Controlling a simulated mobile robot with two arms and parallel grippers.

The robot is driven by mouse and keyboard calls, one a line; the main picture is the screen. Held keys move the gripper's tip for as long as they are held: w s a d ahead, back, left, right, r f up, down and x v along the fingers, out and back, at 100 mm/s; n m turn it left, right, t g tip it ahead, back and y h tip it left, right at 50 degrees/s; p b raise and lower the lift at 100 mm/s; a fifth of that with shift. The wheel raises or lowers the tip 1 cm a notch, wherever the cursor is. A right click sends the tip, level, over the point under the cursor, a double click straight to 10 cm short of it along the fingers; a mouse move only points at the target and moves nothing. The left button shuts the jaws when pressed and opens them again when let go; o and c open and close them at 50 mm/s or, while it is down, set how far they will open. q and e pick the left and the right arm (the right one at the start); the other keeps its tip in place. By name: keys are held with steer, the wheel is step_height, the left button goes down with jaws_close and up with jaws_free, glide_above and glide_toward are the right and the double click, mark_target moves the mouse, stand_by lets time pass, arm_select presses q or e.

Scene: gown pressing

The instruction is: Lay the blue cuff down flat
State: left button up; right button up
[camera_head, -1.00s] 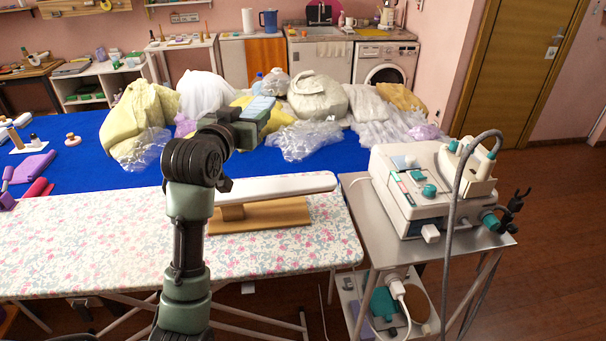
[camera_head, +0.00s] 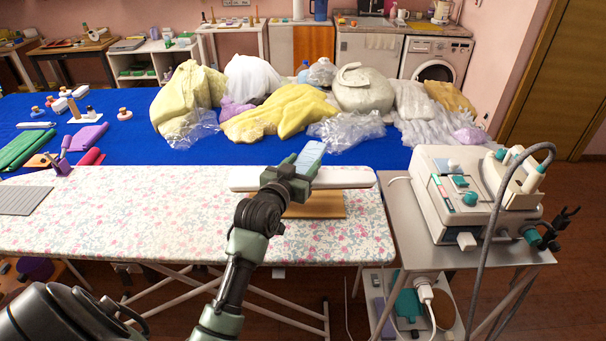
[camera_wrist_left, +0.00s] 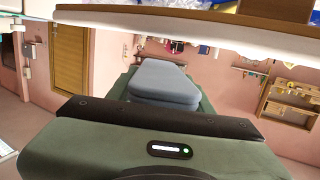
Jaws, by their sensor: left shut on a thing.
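My left gripper (camera_head: 296,172) is shut on the blue cuff (camera_head: 310,156), a small pale blue flat piece that sticks out past the fingers, tilted upward. In the left wrist view the blue cuff (camera_wrist_left: 165,82) fills the middle, straight ahead of the green gripper body. In the head view the cuff and gripper overlap the white padded sleeve board (camera_head: 352,178) on its wooden base (camera_head: 318,207). I cannot tell the height between them; no contact is clear. The gripper hides part of the sleeve board. My right gripper is not in view.
The sleeve board stands on a floral ironing board (camera_head: 130,215), mostly clear on its left. Behind it, a blue table (camera_head: 270,148) bears heaped garments and plastic bags. At right, a metal cart (camera_head: 400,215) carries a steam iron unit (camera_head: 460,195) with a hose.

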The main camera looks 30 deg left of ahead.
arm_select(q)
steer(key=shift+f, duration=1.7)
steer(key=shift+f, duration=0.1)
steer(key=o, duration=1.3)
steer(key=shift+o, duration=0.2)
steer(key=shift+s+d, duration=0.1)
steer(key=shift+s, duration=0.15)
steer(key=b+v, duration=0.1)
steer(key=v, duration=1)
steer(key=shift+s+r+b, duration=0.25)
steer(key=shift+b, duration=0.15)
